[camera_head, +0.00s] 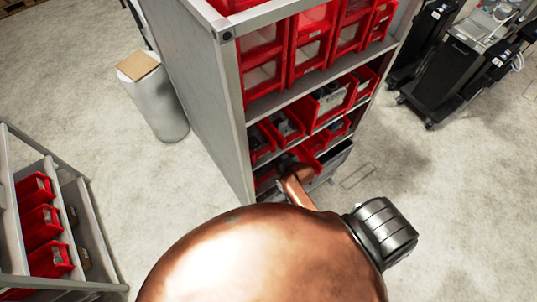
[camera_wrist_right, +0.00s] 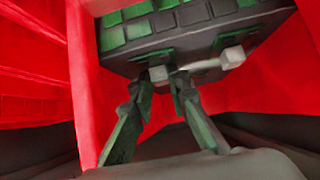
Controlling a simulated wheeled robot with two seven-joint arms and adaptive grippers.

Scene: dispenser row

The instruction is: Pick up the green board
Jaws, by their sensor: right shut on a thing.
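The green board (camera_wrist_right: 190,30) fills the top of the right wrist view. It has green blocks on top and a dark front edge with small white parts. My right gripper (camera_wrist_right: 163,88) has its two fingers close together at the board's near edge and is shut on it. Red bin walls stand around the board. In the head view my copper-coloured right arm reaches into a lower bin of the shelf, and the board cannot be made out there. My left gripper is in neither view.
The tall grey shelf (camera_head: 196,100) holds rows of red bins (camera_head: 312,50). A white cylinder with a brown lid (camera_head: 160,100) stands left of it. A rack with red bins (camera_head: 40,222) is at the lower left. Black carts (camera_head: 448,70) stand at the upper right. Floor between is clear.

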